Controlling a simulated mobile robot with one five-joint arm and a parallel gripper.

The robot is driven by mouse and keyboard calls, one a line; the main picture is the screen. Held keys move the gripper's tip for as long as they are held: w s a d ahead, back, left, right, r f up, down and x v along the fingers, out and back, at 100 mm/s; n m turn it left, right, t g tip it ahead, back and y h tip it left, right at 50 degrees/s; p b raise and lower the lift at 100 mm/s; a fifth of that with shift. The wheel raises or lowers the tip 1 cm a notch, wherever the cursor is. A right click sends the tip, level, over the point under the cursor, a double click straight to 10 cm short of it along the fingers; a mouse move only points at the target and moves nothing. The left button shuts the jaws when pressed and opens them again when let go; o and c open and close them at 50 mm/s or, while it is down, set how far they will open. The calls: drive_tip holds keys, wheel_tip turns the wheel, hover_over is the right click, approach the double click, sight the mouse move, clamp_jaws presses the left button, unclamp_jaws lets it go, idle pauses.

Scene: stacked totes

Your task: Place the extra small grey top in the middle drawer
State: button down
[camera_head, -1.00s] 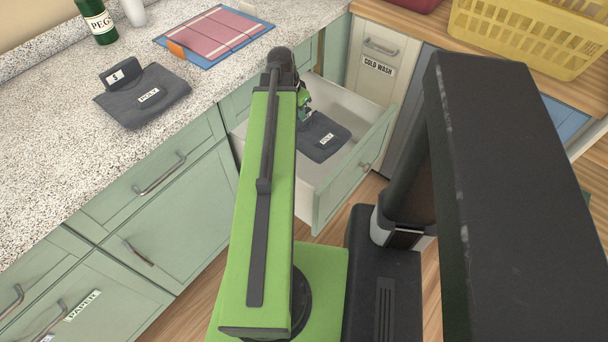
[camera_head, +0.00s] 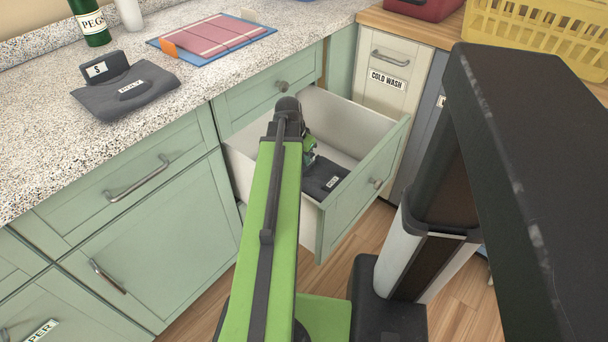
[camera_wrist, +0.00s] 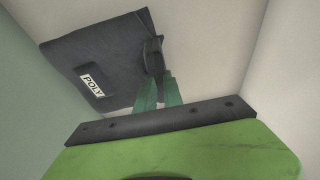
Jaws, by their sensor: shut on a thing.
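A dark grey folded top with a white POLY label (camera_head: 325,178) is inside the open drawer (camera_head: 361,216). It also shows in the wrist view (camera_wrist: 92,58), with a dark tab at its edge between my fingertips. My gripper (camera_wrist: 160,88) is shut on that tab. In the head view my gripper (camera_head: 309,146) is down inside the drawer, partly hidden by my arm. The size mark on the held top is not visible. Another dark grey folded top (camera_head: 125,92), with a tab marked S, lies on the speckled counter.
A blue board with a red striped cloth (camera_head: 210,45), a green bottle (camera_head: 89,22), a COLD WASH bin (camera_head: 390,75) and a yellow basket (camera_head: 535,35) stand around.

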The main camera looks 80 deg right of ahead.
wheel_tip(320, 180, down, 4)
drive_tip(key=b, duration=0.3)
drive_tip(key=shift+b, duration=0.4)
drive_tip(key=shift+r, duration=0.25)
drive_tip(key=shift+f, duration=0.15)
drive_tip(key=c, duration=1.5)
unclamp_jaws()
drive_tip(key=p+v, duration=1.2)
drive_tip(key=shift+r, duration=0.3)
